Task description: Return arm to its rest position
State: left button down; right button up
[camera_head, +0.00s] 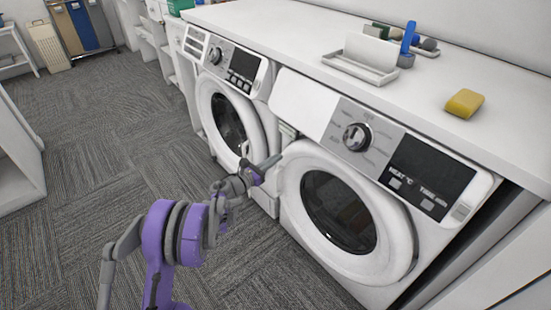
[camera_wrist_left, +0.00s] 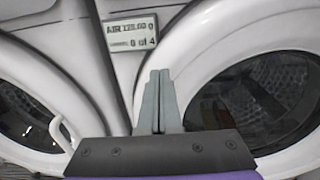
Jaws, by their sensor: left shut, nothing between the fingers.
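My left arm (camera_head: 175,235), purple and grey, comes up from the lower left in the head view. Its left gripper (camera_head: 274,160) is in front of the gap between two white front-loading machines. In the left wrist view the two grey fingers of the left gripper (camera_wrist_left: 158,85) are together, with nothing between them. The right machine's round door (camera_head: 345,215) and the left machine's round door (camera_head: 232,125) both look closed. My right gripper does not show.
A white counter (camera_head: 300,30) runs above the machines. It bears a yellow sponge (camera_head: 464,103), a white tray (camera_head: 360,70) and a blue-handled brush (camera_head: 408,40). A white shelf unit (camera_head: 18,160) stands at the left edge. The carpet (camera_head: 110,150) between is clear.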

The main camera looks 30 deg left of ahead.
pick_arm(q)
jog(key=p+v, duration=0.1)
jog(key=v, duration=0.9)
jog(key=shift+w+a, duration=0.2)
jog(key=shift+a, duration=0.2)
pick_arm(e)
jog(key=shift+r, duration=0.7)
pick_arm(q)
jog(key=shift+r, duration=0.1)
